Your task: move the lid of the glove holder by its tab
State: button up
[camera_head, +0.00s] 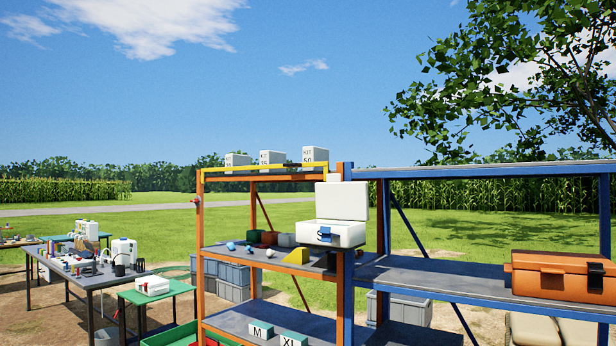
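A white box marked S (330,233), which looks like the glove holder, stands on the middle shelf of the orange rack, at its right end. A blue patch shows on its front. Its white lid (342,201) stands upright at the back of the box, so the box looks open. The inside of the box is hidden from this angle. My gripper is not in view.
Boxes marked M (260,330) and XL (293,339) sit below. The blue rack's middle shelf (430,275) is bare left of an orange case (562,277).

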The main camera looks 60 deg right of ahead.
aim_at(336, 199)
jog(key=z, duration=0.55)
jog(key=k, duration=0.15)
jog(key=u, duration=2.1)
jog(key=k, duration=1.3)
jog(key=z, duration=1.35)
